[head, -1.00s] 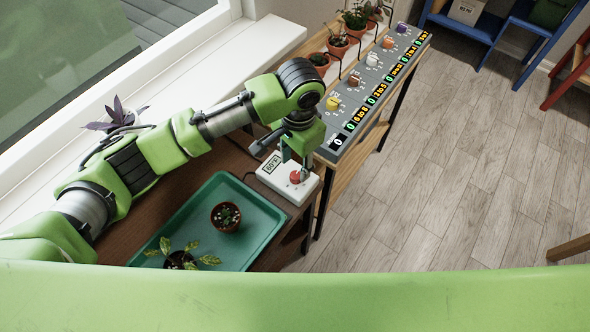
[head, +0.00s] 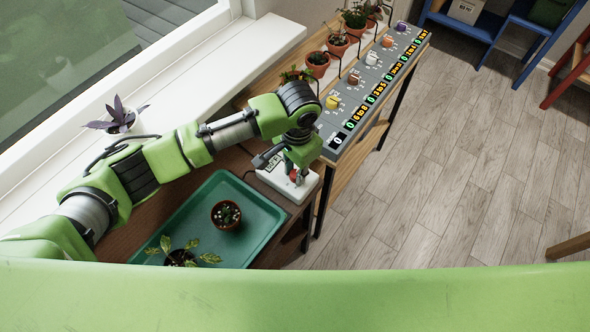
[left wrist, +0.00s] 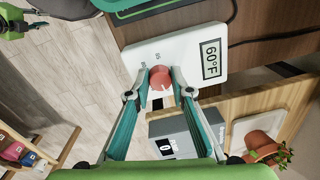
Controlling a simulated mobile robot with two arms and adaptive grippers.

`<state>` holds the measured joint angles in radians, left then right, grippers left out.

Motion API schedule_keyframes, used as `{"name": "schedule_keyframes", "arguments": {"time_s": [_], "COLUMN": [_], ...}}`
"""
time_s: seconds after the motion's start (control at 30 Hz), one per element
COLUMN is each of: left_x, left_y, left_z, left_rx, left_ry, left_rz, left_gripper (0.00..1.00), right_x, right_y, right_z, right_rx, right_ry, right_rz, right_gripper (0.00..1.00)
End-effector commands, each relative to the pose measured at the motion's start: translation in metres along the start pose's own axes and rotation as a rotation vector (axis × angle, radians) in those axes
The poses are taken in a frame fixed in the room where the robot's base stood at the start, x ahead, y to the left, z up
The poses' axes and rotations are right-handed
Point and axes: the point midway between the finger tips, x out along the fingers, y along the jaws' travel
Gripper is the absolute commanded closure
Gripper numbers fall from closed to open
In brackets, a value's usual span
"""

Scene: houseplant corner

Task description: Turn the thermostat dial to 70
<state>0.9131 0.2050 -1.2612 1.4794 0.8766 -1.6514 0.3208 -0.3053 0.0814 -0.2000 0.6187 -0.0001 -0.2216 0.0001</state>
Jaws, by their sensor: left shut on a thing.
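The thermostat is a white box (head: 276,186) on the dark brown table, at the table's right end. It fills the upper middle of the left wrist view (left wrist: 200,45), where its display reads 60°F. Its red dial (left wrist: 160,78) carries a white pointer mark. My left gripper (left wrist: 161,92) has its fingertips on either side of the dial and is shut on it. In the head view the left gripper (head: 295,173) comes down on the thermostat from above and partly hides the dial and display. My right gripper does not show.
A teal tray (head: 168,222) with two potted plants sits left of the thermostat. A grey panel (head: 366,92) with coloured knobs and number displays stands just beyond it, beside several potted plants. A purple-leaved plant (head: 118,118) stands by the window. The wood floor at right is open.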

Motion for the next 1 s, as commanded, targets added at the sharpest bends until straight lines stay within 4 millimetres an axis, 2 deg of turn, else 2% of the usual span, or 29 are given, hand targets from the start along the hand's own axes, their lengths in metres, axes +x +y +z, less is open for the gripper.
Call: {"name": "schedule_keyframes", "arguments": {"time_s": [0.37,0.7,1.0], "left_x": [-0.003,-0.004,-0.002], "left_y": [0.0,-0.001,-0.002], "left_z": [0.001,0.001,0.0], "left_rx": [0.102,0.381,0.633], "left_ry": [0.002,0.013,0.025], "left_rz": [0.001,0.002,0.001], "left_gripper": [1.0,1.0,1.0], "right_x": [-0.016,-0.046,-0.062], "right_y": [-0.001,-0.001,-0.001], "right_z": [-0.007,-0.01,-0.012], "right_rx": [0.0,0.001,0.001], "right_ry": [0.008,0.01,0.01], "right_rz": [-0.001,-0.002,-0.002], "right_gripper": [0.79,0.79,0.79]}}
